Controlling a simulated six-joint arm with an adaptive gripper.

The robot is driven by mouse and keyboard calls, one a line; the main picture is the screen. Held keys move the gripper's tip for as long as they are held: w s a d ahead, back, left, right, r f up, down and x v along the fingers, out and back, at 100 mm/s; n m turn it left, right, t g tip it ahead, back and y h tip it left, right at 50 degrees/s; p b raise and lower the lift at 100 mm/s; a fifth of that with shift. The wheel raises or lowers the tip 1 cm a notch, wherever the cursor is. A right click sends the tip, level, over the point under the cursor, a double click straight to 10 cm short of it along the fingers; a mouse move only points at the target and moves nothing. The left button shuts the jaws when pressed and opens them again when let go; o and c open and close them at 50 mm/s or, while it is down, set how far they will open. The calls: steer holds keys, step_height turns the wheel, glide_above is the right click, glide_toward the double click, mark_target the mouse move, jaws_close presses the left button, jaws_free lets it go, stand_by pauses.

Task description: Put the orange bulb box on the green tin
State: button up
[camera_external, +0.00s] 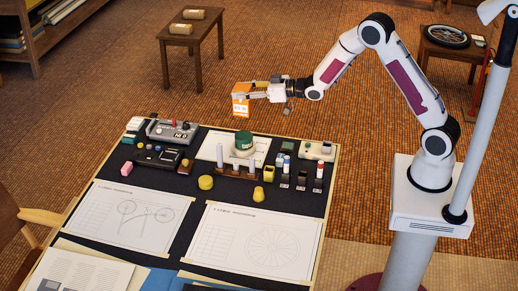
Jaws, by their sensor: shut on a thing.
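My gripper (246,96) is shut on the orange bulb box (240,106), which has a white label on its side. It holds the box in the air, above the far side of the drafting board. The green tin (244,140) is below the box and slightly to its right in the picture. It stands upright near the back of the board, on a pale sheet. The box and the tin are clearly apart. The fingertips are small in this view and partly merge with the box.
A rack with pale upright cylinders (222,160) stands just in front of the tin. Grey devices (172,131) are to the left, and small bottles (302,178) to the right. Two drawing sheets (250,245) cover the front. The air around the box is clear.

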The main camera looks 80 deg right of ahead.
mark_target(251, 105)
steer(key=shift+f, duration=0.15)
steer(key=shift+f, duration=3.1)
steer(key=shift+f, duration=1.85)
steer(key=shift+f, duration=0.15)
steer(key=o, duration=1.1)
steer(key=shift+s, duration=0.15)
